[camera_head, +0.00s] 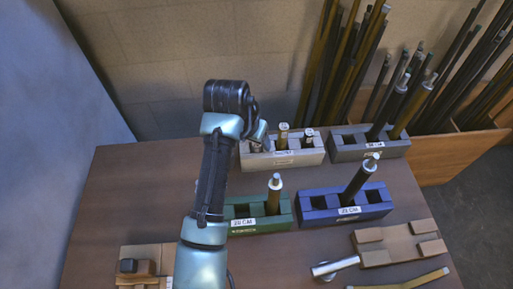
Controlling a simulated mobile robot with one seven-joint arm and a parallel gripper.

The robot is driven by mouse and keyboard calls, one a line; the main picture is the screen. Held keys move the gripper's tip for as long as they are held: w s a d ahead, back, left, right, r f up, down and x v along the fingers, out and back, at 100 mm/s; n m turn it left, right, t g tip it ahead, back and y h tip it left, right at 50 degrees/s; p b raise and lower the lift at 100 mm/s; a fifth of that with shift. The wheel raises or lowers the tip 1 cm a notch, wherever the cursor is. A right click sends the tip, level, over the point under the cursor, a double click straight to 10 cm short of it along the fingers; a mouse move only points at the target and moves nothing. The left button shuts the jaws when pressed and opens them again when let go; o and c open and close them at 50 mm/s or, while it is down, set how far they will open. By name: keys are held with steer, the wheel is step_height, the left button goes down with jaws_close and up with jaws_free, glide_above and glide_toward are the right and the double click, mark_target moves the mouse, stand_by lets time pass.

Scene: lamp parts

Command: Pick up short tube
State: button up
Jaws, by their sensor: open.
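The beige block (284,160) stands at the back of the table and holds short tubes upright. My gripper (260,140) is over the left end of this block, pointing down and open. Its fingers are mostly hidden by my wrist, and I cannot tell whether a tube stands between them.
A green block (258,225) and a blue block (345,208) in front each hold a taller tube. A grey block (370,150) with tubes stands back right. A tan tray (398,244), a silver part (335,267) and a brass rod (405,282) lie front right.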

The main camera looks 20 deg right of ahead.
steer(key=shift+w+d+f, duration=0.1)
steer(key=shift+d+f, duration=0.05)
steer(key=shift+f, duration=0.25)
steer(key=shift+c, duration=0.3)
jaws_close()
